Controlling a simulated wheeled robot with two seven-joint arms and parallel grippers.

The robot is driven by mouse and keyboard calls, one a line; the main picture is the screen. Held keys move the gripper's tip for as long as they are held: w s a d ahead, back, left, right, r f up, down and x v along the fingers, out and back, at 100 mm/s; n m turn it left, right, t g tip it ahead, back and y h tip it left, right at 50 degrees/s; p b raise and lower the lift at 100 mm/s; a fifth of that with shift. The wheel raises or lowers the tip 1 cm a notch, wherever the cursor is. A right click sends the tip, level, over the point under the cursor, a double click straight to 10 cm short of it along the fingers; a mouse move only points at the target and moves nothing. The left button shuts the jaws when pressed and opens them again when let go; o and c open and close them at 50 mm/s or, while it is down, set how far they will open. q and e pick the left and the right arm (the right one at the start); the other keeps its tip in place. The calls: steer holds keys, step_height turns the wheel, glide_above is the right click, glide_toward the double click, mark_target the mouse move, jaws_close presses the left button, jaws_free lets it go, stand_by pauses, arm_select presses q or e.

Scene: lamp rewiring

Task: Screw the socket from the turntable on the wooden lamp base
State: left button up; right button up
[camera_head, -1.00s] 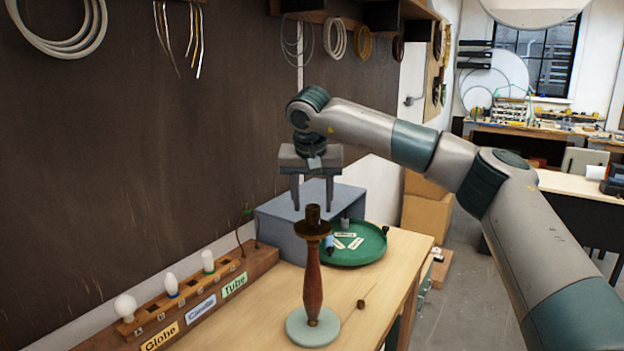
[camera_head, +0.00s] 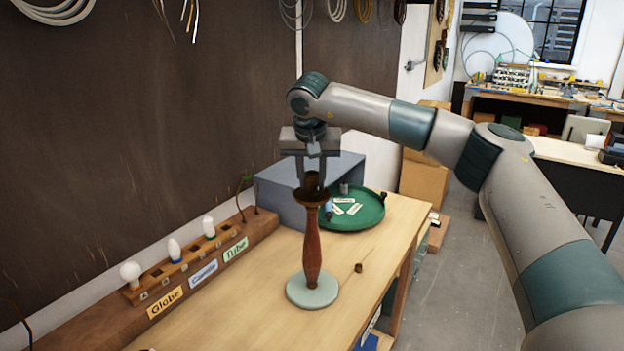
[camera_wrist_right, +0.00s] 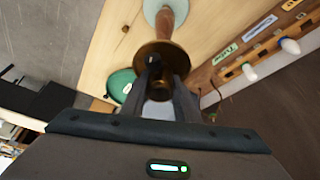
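The wooden lamp base (camera_head: 312,255) stands upright on the table, with a pale round foot and a brass dish at its top. A dark brass socket (camera_head: 312,183) sits upright on top of it. My right gripper (camera_head: 312,184) points straight down over the lamp, its fingers closed in on both sides of the socket. In the right wrist view, the fingers (camera_wrist_right: 164,82) reach to the brass dish (camera_wrist_right: 160,58) and partly hide the socket. The green turntable (camera_head: 365,219) is behind the lamp, with small parts and labels on it. My left gripper is not in view.
A grey box (camera_head: 280,190) stands behind the lamp, next to the turntable. A wooden rack with several bulbs (camera_head: 174,250) runs along the wall at left. A small brown part (camera_head: 358,267) lies right of the lamp foot. The front table top is clear.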

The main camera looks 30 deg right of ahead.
steer(key=c, duration=0.3)
steer(key=m+h, duration=0.1)
steer(key=m, duration=0.2)
steer(key=shift+r+m+g, duration=0.1)
steer(key=shift+m+g, duration=0.3)
steer(key=m+g+h+p, duration=0.1)
steer(key=m, duration=0.2)
steer(key=shift+p, duration=0.35)
steer(key=shift+m+g, duration=0.3)
steer(key=shift+m, duration=0.3)
